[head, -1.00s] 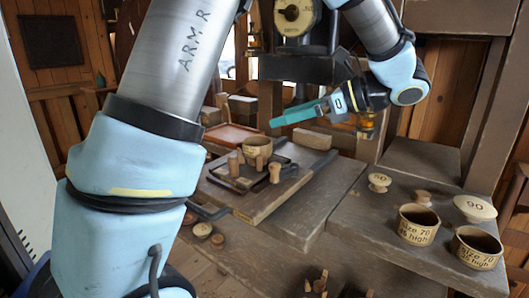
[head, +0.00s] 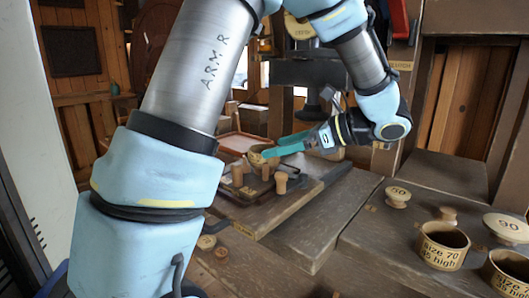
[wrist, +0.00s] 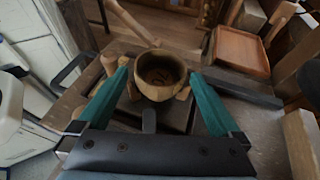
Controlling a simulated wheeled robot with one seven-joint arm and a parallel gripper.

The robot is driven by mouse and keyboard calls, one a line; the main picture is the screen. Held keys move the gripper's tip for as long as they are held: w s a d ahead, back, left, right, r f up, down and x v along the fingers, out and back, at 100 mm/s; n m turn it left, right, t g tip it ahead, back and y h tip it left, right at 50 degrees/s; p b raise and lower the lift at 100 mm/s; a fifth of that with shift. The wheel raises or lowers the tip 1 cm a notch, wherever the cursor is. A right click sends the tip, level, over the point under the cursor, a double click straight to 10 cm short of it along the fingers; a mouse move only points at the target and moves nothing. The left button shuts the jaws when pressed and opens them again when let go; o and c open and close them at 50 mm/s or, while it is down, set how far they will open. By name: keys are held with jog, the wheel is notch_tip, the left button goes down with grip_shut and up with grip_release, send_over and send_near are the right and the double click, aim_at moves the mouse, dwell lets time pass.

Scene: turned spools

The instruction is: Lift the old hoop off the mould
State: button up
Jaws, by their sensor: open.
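The old hoop (wrist: 160,93) is a round tan wooden ring with an open top. In the wrist view it sits upright between the fingertips, and its inside is dark. The mould under and within it is mostly hidden, so I cannot make out its shape. In the head view the hoop (head: 257,159) is partly covered by a finger. My gripper (head: 273,146) has two teal fingers, spread open and empty. In the wrist view the gripper (wrist: 159,72) has one finger on each side of the hoop; I cannot tell whether either touches it.
Wooden pegs (head: 281,182) stand close around the hoop on a dark tray. A tan block (head: 326,153) lies behind. At right stand a size 70 ring (head: 442,246), a knob marked 50 (head: 397,196) and a disc marked 90 (head: 508,228). The middle board is clear.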

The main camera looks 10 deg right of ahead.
aim_at(255, 158)
jog(key=p+x, duration=0.1)
jog(key=x, duration=0.2)
jog(key=shift+w+a+p, duration=0.25)
jog(key=shift+a+p, duration=0.1)
jog(key=shift+w+a+f, duration=0.2)
jog(key=shift+a+f, duration=0.1)
jog(key=c, duration=1)
jog(key=shift+o, duration=0.2)
